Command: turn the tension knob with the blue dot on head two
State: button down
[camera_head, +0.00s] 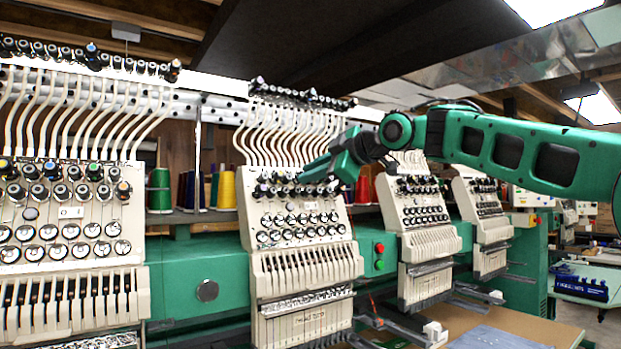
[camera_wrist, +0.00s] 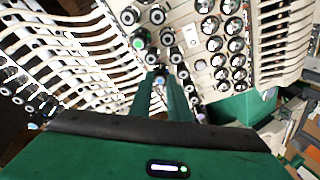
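Head two (camera_head: 300,225) is the cream thread-tension panel in the middle of the head view, with rows of dark knobs and silver discs. My gripper (camera_head: 318,172) reaches in from the right at its top knob row and hides some knobs there. In the wrist view my gripper (camera_wrist: 161,82) has its two green fingers pointing at the panel, a small gap between them. A dark knob with a bluish dot (camera_wrist: 159,80) shows between the fingertips. Whether the fingers touch it is not clear. A knob with a green dot (camera_wrist: 139,42) is nearby, beyond the left finger.
Other knobs crowd close around the fingers, and white thread tubes (camera_wrist: 95,55) run beside them. Head one (camera_head: 70,215) is at left, and another head (camera_head: 425,215) stands to the right. Red and green buttons (camera_head: 379,256) sit between heads. Thread cones (camera_head: 227,190) stand behind.

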jog(key=shift+m, duration=0.3)
jog(key=shift+m, duration=0.5)
jog(key=c, duration=1.6)
grip_release()
jog(key=shift+c, duration=0.2)
jog(key=shift+s+d, duration=0.1)
jog(key=v, duration=1)
jog(key=shift+s, duration=0.25)
jog(key=shift+d, duration=0.15)
